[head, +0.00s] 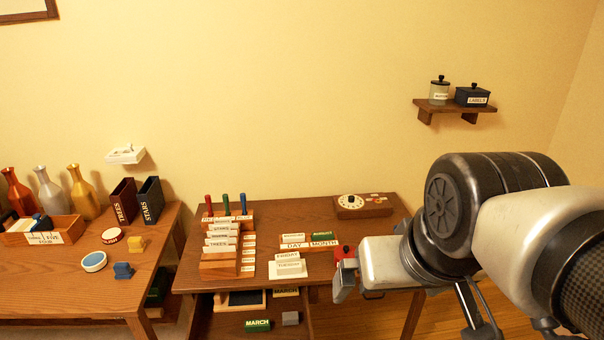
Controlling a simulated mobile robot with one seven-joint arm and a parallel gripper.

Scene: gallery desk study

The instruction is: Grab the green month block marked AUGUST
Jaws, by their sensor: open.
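A green block (322,236) sits at the back of the desk, just above the MONTH label of the DAY/MONTH holder (309,244). Its lettering is too small to read. Another green block, marked MARCH (257,325), lies in the open drawer below the desk. I cannot read AUGUST on any block. My gripper (344,272) is open beside the right side of the holder, over the desk's front right part. Nothing shows between its fingers, though its body hides part of the desk.
A wooden clock box (363,206) is behind my gripper. The drawer (231,323) is open. A wall shelf (455,107) holds a jar and a box.

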